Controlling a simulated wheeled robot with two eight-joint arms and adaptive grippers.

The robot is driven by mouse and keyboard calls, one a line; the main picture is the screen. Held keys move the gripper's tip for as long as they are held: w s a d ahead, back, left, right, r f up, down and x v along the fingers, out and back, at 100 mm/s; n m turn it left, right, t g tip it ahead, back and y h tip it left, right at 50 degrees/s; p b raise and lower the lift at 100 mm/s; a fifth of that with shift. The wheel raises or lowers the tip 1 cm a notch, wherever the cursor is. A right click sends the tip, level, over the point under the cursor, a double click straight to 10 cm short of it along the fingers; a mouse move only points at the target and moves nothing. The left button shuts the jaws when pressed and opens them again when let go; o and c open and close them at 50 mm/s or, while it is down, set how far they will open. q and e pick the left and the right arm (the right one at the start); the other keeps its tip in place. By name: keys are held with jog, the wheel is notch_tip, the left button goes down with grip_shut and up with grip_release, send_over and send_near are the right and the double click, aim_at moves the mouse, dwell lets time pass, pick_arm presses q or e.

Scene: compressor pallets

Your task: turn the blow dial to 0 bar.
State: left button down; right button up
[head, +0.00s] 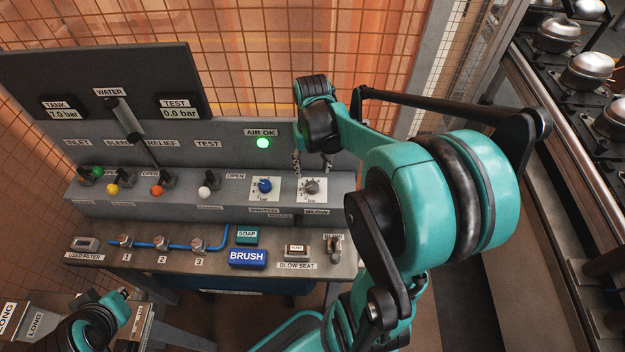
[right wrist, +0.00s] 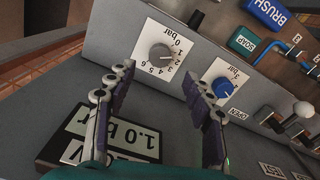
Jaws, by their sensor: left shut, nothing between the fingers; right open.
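The blow dial is a round grey knob on a white scale plate; it shows in the head view (head: 311,187) and, upside down, in the right wrist view (right wrist: 160,57). Its scale runs from 0 to 6 bar; its pointer is too small to read surely. A blow display (right wrist: 112,132) reads 1.0 bar. My right gripper (head: 311,167) is open and empty, just above the dial in the head view. In the right wrist view its fingers (right wrist: 158,78) are spread, apart from the knob. My left gripper (head: 118,308) is shut and empty at the lower left.
A blue dial (head: 265,185) sits close beside the blow dial; it also shows in the right wrist view (right wrist: 223,88). Several toggle levers stand left of it, including a white-tipped one (head: 205,191). The green air lamp (head: 263,143) is lit. A brush block (head: 248,257) lies on the lower shelf.

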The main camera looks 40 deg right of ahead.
aim_at(312, 185)
notch_tip(312, 185, down, 8)
jog(key=shift+r+b, duration=0.15)
jog(key=shift+b, duration=1.1)
jog(key=c, duration=1.2)
